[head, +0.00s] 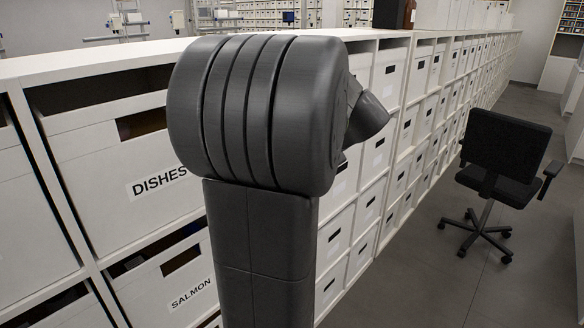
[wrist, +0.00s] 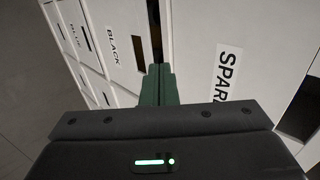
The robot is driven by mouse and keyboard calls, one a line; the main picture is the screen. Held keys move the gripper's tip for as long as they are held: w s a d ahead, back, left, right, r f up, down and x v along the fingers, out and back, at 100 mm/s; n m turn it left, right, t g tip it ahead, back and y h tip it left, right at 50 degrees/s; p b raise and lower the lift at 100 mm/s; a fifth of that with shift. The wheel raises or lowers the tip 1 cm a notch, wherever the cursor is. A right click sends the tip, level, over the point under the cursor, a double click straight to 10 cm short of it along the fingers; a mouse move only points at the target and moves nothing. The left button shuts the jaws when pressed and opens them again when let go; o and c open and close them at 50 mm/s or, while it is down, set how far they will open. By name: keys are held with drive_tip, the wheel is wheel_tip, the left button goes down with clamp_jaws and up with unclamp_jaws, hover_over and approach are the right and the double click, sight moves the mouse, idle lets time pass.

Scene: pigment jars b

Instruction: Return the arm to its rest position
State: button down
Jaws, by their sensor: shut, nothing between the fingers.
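My gripper shows in the wrist view as a dark body with green fingers (wrist: 159,85). The fingers are together with nothing between them. Beyond them are white box fronts, one labelled "BLACK" (wrist: 113,47) and one whose label begins "SPAR" (wrist: 228,75). In the head view my dark grey arm (head: 255,115) stands folded in the middle of the picture, in front of the shelving. The gripper's fingers are hidden there behind the arm.
A long white shelf unit (head: 110,58) holds rows of white boxes, including "DISHES" (head: 110,180) and "SALMON" (head: 160,285). A black office chair (head: 500,160) stands on the right. Grey floor (head: 440,270) is clear between chair and shelves.

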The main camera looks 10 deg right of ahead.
drive_tip(key=shift+s+d+r, duration=0.15)
drive_tip(key=shift+s, duration=0.05)
drive_tip(key=w+a+r+p+x, duration=0.1)
drive_tip(key=x, duration=1.1)
drive_tip(key=shift+w+r+p, duration=0.2)
drive_tip(key=shift+w+p, duration=0.1)
drive_tip(key=shift+p, duration=0.1)
drive_tip(key=shift+f, duration=0.1)
